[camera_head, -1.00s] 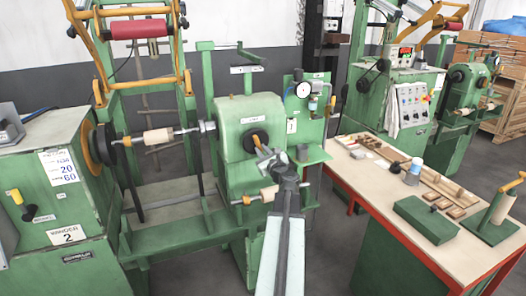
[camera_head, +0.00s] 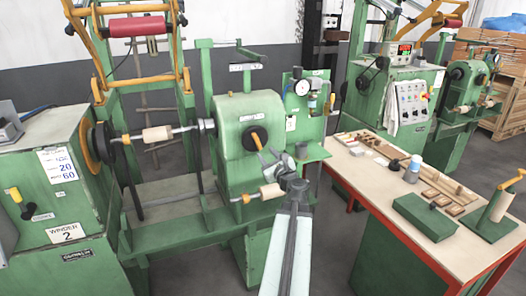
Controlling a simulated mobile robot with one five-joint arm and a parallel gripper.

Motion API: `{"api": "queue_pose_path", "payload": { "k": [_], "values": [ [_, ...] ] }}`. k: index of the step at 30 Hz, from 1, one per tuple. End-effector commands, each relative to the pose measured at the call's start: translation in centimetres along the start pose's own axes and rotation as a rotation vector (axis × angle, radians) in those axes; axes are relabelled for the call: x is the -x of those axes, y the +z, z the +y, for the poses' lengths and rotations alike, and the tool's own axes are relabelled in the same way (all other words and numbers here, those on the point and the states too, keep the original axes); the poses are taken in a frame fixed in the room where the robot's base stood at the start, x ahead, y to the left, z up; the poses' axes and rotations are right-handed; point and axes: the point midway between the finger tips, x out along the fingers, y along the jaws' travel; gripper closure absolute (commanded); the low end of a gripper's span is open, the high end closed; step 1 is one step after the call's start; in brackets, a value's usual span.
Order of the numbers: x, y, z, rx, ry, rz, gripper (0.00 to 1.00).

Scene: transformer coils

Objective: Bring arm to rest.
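My arm (camera_head: 290,238) reaches up from the bottom middle of the picture. My gripper (camera_head: 271,160), grey, is in front of the green winder housing (camera_head: 248,108), just below and right of its dark hub. An orange handle-like piece (camera_head: 256,140) shows at the hub, close to the gripper tips. I cannot tell whether they touch. The fingers are small and partly overlap, so I cannot tell how far apart they are. No held object is clearly visible.
A pale spool (camera_head: 157,134) is on the left shaft and another spool (camera_head: 271,191) is below the housing. Grey floor is clear between the machine and bench.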

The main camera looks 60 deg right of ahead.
Motion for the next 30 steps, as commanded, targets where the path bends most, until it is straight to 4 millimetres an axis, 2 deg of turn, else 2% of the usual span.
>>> {"api": "queue_pose_path", "payload": {
  "k": [1, 4, 17, 20, 23, 26, 27, 29, 30],
  "values": [
    [1.1, 0.0, 0.1, 0.000, -0.002, 0.001, 0.62],
    [2.0, 0.0, 0.0, 0.000, -0.002, 0.001, 0.62],
    [1.9, 0.0, 0.0, 0.000, 0.000, 0.000, 0.62],
    [1.3, 0.5, 1.1, 0.000, 0.017, -0.006, 0.62],
    [-0.4, 2.5, 5.4, 0.000, 0.082, -0.028, 0.62],
    [-2.7, 5.8, 12.9, 0.000, 0.190, -0.066, 0.62],
    [-3.3, 7.2, 16.1, 0.000, 0.236, -0.082, 0.62],
    [-4.0, 9.1, 21.1, 0.013, 0.307, -0.100, 0.62],
    [-4.2, 10.2, 24.5, 0.031, 0.356, -0.109, 0.62]
  ]
}}
